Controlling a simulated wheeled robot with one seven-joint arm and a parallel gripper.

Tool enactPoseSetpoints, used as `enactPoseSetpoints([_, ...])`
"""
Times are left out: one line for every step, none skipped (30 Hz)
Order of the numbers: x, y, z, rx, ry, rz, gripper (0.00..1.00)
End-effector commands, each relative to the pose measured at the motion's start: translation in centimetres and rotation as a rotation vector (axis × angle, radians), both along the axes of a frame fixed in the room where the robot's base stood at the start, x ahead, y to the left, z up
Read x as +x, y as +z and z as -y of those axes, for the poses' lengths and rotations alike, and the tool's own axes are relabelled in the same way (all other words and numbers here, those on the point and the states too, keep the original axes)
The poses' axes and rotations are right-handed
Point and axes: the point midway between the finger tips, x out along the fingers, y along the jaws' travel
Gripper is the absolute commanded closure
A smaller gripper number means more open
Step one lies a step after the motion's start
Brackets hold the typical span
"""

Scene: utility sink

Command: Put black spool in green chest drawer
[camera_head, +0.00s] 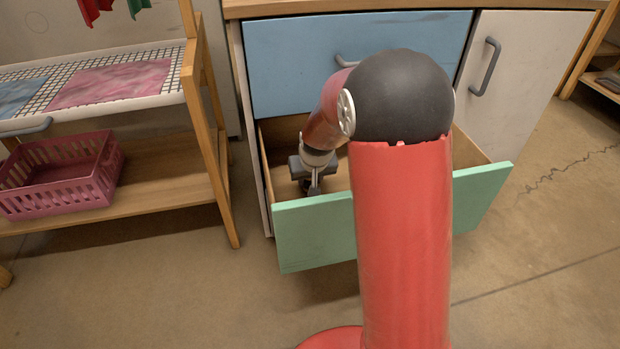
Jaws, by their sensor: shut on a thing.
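The green-fronted drawer (318,236) of the chest is pulled open below the blue drawer. My gripper (313,186) points down inside the open drawer, in its left part behind the green front. It is shut on a small dark thing at its fingertips, which I take to be the black spool (313,191). The spool is mostly hidden by the fingers, and I cannot tell whether it touches the drawer bottom. My arm covers the middle of the drawer.
A closed blue drawer (280,65) is above, and a white cabinet door (520,80) with a grey handle is at right. A wooden rack (205,130) with a pink basket (60,185) stands at left. The floor in front is clear.

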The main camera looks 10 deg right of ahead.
Motion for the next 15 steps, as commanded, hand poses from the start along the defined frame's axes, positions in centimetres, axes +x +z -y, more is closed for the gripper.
enactPoseSetpoints([0.0,-0.28,0.0,0.0,0.0,0.0,0.89])
enactPoseSetpoints([0.0,-0.39,0.0,0.0,0.0,0.0,0.89])
enactPoseSetpoints([0.01,-0.52,0.0,0.0,0.0,0.0,0.89])
enactPoseSetpoints([0.01,-0.35,0.0,0.0,0.0,0.0,0.64])
enactPoseSetpoints([0.0,-0.32,0.0,0.0,0.0,0.0,0.6])
enactPoseSetpoints([0.0,-0.32,0.0,0.0,0.0,0.0,0.54])
enactPoseSetpoints([0.0,-0.32,0.0,0.0,0.0,0.0,0.5])
enactPoseSetpoints([0.0,-0.31,0.0,0.0,0.0,0.0,0.46])
enactPoseSetpoints([0.0,-0.31,0.0,0.0,0.0,0.0,0.46])
enactPoseSetpoints([0.0,-0.31,0.0,0.0,0.0,0.0,0.46])
enactPoseSetpoints([0.0,-0.31,0.0,0.0,0.0,0.0,0.46])
enactPoseSetpoints([0.0,-0.31,0.0,0.0,0.0,0.0,0.46])
enactPoseSetpoints([0.0,-0.31,0.0,0.0,0.0,0.0,0.46])
enactPoseSetpoints([0.0,-0.3,0.0,0.0,0.0,0.0,0.46])
enactPoseSetpoints([0.0,-0.29,0.0,0.0,0.0,0.0,0.46])
